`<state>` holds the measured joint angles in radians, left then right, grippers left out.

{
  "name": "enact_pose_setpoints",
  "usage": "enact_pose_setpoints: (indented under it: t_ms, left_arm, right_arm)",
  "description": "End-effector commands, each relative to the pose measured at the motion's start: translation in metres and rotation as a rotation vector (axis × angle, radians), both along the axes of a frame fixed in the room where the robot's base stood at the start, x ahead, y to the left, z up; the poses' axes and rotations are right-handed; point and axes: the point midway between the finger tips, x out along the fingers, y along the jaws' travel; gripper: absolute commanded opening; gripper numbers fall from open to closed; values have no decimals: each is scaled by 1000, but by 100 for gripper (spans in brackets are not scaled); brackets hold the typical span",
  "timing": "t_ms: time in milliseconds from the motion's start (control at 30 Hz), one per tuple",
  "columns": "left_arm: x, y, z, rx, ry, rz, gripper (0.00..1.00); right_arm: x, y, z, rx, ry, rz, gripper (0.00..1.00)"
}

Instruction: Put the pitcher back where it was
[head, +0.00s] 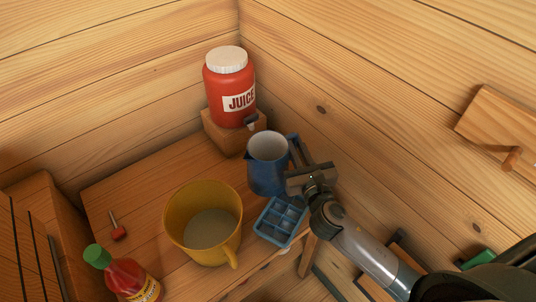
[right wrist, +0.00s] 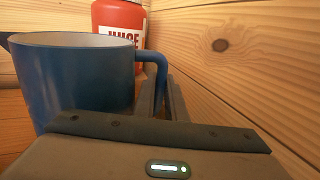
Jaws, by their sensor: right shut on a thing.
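The blue pitcher (head: 266,166) stands upright at the right side of the wooden table, in front of the juice dispenser. Its pale inside shows from above, and I cannot tell whether its base touches the table. My right gripper (head: 303,158) is at the pitcher's right side, shut on its handle. In the right wrist view the pitcher (right wrist: 75,80) fills the left, and its handle runs down between the fingers of my right gripper (right wrist: 165,100). My left gripper is not in view.
A red juice dispenser (head: 229,88) stands on a wooden block (head: 226,135) in the corner. A blue ice tray (head: 280,221) and a large yellow mug (head: 203,220) are close to the pitcher. A sauce bottle (head: 124,276) is at front left. Wooden walls rise behind and right.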

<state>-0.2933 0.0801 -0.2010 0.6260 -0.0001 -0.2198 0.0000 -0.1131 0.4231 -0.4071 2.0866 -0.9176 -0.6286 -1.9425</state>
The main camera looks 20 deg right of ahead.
Motion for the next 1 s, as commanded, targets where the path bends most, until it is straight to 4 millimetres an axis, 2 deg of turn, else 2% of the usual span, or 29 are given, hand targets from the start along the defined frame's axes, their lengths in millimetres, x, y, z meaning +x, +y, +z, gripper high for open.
enact_pose_setpoints:
  t_ms: [200, 400, 533, 867, 1000]
  left_arm:
    - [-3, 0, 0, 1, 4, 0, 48]
    - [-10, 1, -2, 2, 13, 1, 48]
    - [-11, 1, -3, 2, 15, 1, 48]
    - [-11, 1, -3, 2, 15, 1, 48]
    - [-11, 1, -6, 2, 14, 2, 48]
  right_arm:
    - [37, 24, -25, 3, 0, -1, 0]
    - [61, 40, -42, 2, -1, 1, 0]
    - [67, 44, -47, 1, -1, 1, 0]
    - [67, 44, -48, 1, -1, 2, 0]
    - [67, 45, -58, 1, 1, 1, 0]
